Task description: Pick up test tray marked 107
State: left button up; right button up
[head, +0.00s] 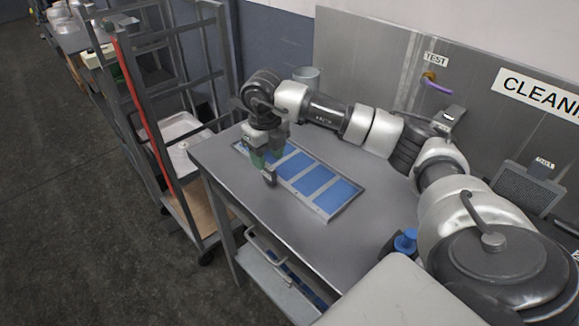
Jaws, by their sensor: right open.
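A flat grey metal tray (323,213) with several blue rectangular panels lies on the grey table. I cannot read a number on it, so I cannot tell whether it is the one marked 107. My right arm reaches in from the right across the back of the table. My right gripper (264,171) points down at the tray's left end, open, with its fingers at the tray's front long edge. I cannot tell whether they touch it. The gripper hides part of that end. My left gripper is not in view.
A grey wheeled rack (150,90) with a red post stands left of the table (285,217). A blue knob-like object (405,240) is near the right. The tabletop's front is clear.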

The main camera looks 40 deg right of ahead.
aim_at(269, 166)
jog(key=shift+d+f+p, duration=0.1)
jog(key=shift+f+p, duration=0.45)
jog(key=shift+f, duration=1.75)
jog(key=shift+c, duration=0.2)
grip_shut()
